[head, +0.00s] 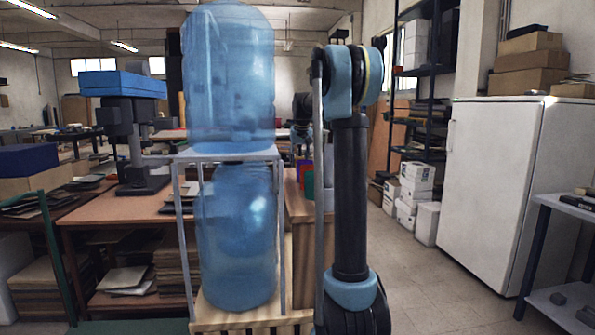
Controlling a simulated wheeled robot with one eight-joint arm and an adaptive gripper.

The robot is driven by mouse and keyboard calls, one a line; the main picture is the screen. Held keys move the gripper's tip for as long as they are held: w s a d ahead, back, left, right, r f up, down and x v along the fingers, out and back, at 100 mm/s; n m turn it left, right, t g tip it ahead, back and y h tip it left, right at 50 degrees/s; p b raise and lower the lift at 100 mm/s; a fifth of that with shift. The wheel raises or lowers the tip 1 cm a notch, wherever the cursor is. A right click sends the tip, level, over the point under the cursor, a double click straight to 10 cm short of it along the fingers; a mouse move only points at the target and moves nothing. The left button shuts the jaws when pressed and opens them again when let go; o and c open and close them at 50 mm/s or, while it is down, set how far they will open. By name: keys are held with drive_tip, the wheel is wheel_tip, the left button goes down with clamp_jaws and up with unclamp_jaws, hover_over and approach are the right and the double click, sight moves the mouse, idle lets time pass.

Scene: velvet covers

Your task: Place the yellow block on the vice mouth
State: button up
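My arm stands upright right of the middle, its dark link rising to a blue joint at the top. A small dark and blue part in the gap behind it looks like my wrist and gripper (302,125). It is too small to tell whether its fingers are open or shut, or whether it holds anything. Below it, small coloured pieces (305,172), purple, red and green, show at a wooden bench (300,208), partly hidden by my arm. I cannot make out a yellow block or a vice; the large bottles and my arm cover much of the bench.
Two large blue water bottles (228,75) stand one above the other in a metal rack (180,225), close in front. A machine with a blue top (122,85) stands on a brown table (110,207) at left. A white fridge (490,190) is at right. Floor between is clear.

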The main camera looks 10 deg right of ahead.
drive_tip(key=shift+a, duration=0.25)
drive_tip(key=shift+f, duration=1.75)
drive_tip(key=shift+f, duration=0.1)
drive_tip(key=o, duration=1.1)
